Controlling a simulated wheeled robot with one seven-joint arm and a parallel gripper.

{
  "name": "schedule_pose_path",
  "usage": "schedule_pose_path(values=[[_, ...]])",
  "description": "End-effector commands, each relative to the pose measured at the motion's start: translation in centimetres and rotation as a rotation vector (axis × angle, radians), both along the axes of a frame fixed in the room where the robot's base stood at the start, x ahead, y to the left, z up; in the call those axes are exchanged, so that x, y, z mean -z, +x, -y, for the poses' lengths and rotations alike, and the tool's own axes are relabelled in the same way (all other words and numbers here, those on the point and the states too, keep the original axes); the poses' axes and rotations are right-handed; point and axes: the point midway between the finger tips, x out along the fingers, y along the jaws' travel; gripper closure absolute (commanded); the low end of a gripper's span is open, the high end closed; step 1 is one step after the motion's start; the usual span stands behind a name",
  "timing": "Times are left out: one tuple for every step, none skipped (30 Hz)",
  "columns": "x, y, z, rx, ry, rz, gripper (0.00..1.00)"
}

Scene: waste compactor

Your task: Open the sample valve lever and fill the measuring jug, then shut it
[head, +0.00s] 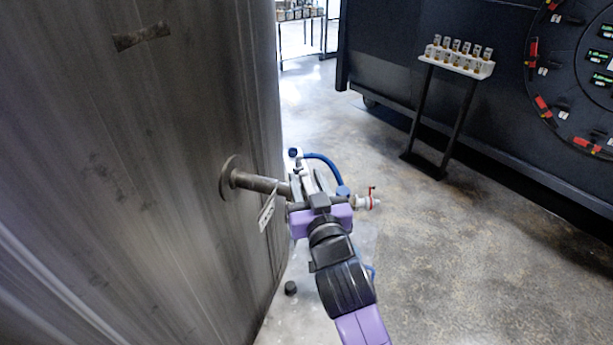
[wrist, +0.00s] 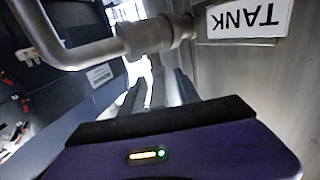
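A grey metal pipe (head: 258,183) sticks out of the tank wall and leads to fittings partly hidden by my gripper. A small valve with a red handle (head: 372,190) shows just right of my gripper; I cannot tell whether it is the sample valve. My gripper (head: 312,180) is at the pipe fittings, its two dark fingers apart. In the wrist view the gripper (wrist: 158,78) shows a gap between its fingers with nothing seen in it, and a bent pipe (wrist: 85,52) crosses above. I cannot make out the measuring jug.
The large tank (head: 130,170) fills the left. A tag (head: 267,212) hangs from the pipe; a TANK label (wrist: 245,20) shows upside down. A blue hose (head: 328,164) curves behind my gripper. A sample rack (head: 457,62) stands at back right. The floor on the right is clear.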

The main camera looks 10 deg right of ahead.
Motion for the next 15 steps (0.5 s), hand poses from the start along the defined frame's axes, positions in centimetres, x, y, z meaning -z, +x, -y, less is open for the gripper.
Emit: schedule_pose_path(values=[[-0.07,0.24,0.03,0.0,0.0,0.0,0.62],[-0.06,0.31,0.03,0.0,0.0,0.001,0.62],[-0.04,0.38,0.02,0.0,0.0,0.001,0.62],[-0.03,0.4,0.02,0.0,0.0,0.001,0.62],[-0.02,0.41,0.03,0.0,0.0,0.001,0.62],[-0.01,0.4,0.03,0.0,0.0,0.001,0.62],[-0.01,0.4,0.03,0.0,0.0,0.001,0.62],[0.0,0.39,0.03,0.0,0.0,0.001,0.62],[-0.01,0.39,0.03,0.0,0.0,0.001,0.62],[-0.01,0.38,0.03,0.0,0.0,0.001,0.66],[-0.01,0.38,0.03,0.0,0.0,0.001,0.72],[-0.01,0.38,0.03,0.0,0.0,0.001,0.8],[-0.01,0.37,0.04,0.0,0.0,0.001,0.85],[0.0,0.37,0.04,0.0,0.0,0.001,0.91],[0.0,0.37,0.04,0.0,0.0,0.001,0.99]])
